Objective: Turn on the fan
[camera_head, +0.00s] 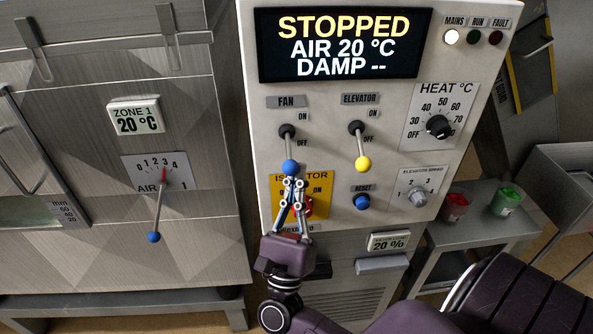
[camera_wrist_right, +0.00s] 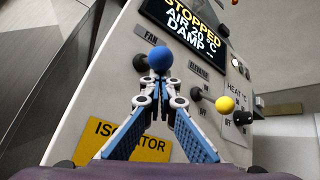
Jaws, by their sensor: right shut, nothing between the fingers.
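The fan lever has a blue ball knob (camera_head: 290,167) and hangs down from its black pivot, toward the OFF label. The display (camera_head: 338,44) above reads STOPPED, AIR 20 °C, DAMP --. My right gripper (camera_head: 293,181) is shut with its fingertips at or just under the blue knob; I cannot tell whether they touch it. The knob also shows in the right wrist view (camera_wrist_right: 161,60), right at the closed fingertips (camera_wrist_right: 162,82). Nothing shows between the fingers. My left gripper is not in view.
Right of the fan lever is the elevator lever with a yellow knob (camera_head: 362,164), also down. Below are a blue reset button (camera_head: 362,202) and the yellow isolator plate (camera_head: 320,187), partly hidden by my gripper. A heat dial (camera_head: 438,127) is at right. The AIR lever (camera_head: 154,237) is at left.

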